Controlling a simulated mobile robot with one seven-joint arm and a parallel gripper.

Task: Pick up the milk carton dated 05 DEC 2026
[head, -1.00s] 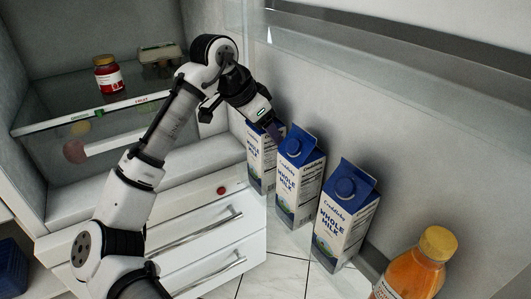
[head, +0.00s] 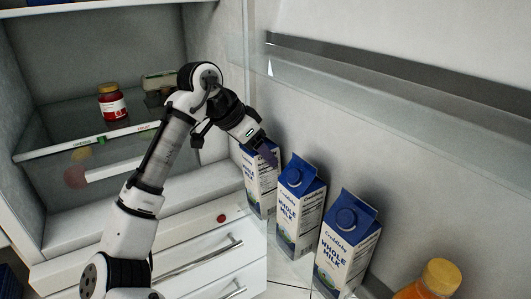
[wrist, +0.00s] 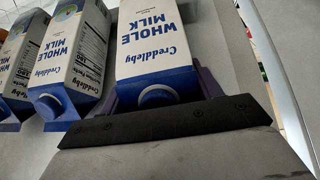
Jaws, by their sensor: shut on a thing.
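Three blue-and-white Creddleby whole milk cartons stand in a row at the fridge door in the head view: left (head: 261,186), middle (head: 299,210) and right (head: 345,248). My gripper (head: 268,153) reaches down to the top of the left carton, hiding part of it. In the wrist view my gripper (wrist: 162,88) is shut on this carton (wrist: 152,50), with a purple finger on either side near its blue cap. The middle carton (wrist: 70,55) and right carton (wrist: 20,62) stand apart beside it there. I cannot read a date on any carton.
An orange bottle with a yellow cap (head: 440,277) stands in front of the right carton. A red jar (head: 112,103) and an egg-box-like carton (head: 160,80) are on the glass shelf at left. Drawers with bar handles (head: 200,258) lie below. The door wall is close behind the cartons.

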